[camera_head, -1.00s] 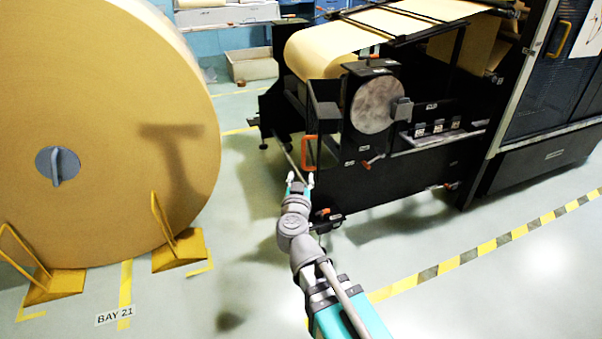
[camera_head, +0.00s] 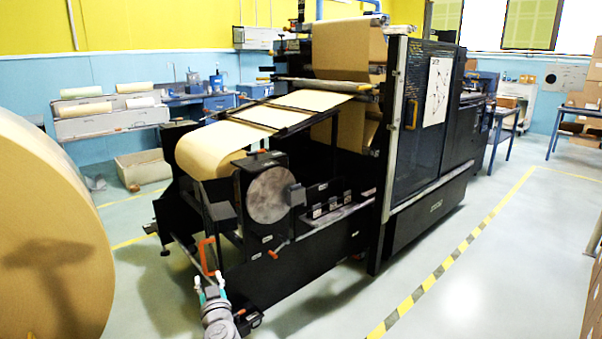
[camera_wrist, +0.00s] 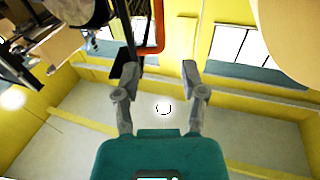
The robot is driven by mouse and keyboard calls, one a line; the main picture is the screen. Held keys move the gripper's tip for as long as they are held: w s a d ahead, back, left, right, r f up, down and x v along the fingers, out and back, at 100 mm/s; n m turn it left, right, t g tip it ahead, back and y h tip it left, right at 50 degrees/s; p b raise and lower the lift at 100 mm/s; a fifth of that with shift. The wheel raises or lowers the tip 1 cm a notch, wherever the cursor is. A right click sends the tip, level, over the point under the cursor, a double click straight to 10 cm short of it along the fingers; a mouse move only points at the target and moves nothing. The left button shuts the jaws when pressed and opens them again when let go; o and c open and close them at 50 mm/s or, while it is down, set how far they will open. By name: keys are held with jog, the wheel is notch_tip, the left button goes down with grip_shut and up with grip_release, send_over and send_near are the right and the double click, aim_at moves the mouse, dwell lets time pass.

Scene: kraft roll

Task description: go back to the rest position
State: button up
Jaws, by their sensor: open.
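My gripper (camera_head: 210,290) is at the bottom of the head view, in front of the black machine's near left corner. In the wrist view my gripper (camera_wrist: 157,75) has its two fingers apart with nothing between them. The orange handle (camera_head: 208,256) of the machine is just beyond the fingertips in the head view. In the wrist view the orange handle (camera_wrist: 160,28) shows behind the fingers. I cannot tell the exact gap between handle and fingers.
The black machine (camera_head: 330,232) with kraft paper (camera_head: 215,150) fills the middle. A big kraft roll (camera_head: 45,235) stands at left. A yellow-black floor stripe (camera_head: 440,275) runs at right, with open floor around it. Boxes (camera_head: 590,80) are stacked at far right.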

jog(key=w+d+f+n+g+h, duration=0.1)
jog(key=d+f+g, duration=0.5)
jog(key=d, duration=0.4)
jog(key=d+f+n+g, duration=0.1)
jog(key=d+f+g, duration=0.3)
jog(key=d+f, duration=0.45)
jog(key=s+d+f+m+g+h, duration=0.25)
jog(key=s+d, duration=0.25)
jog(key=d, duration=0.6)
jog(key=s+d+f+m+g+h, duration=0.2)
jog(key=s+d+m+g+h, duration=0.2)
jog(key=d, duration=0.8)
notch_tip(320, 180, up, 32)
jog(key=p, duration=3.2)
jog(key=shift+a, duration=0.35)
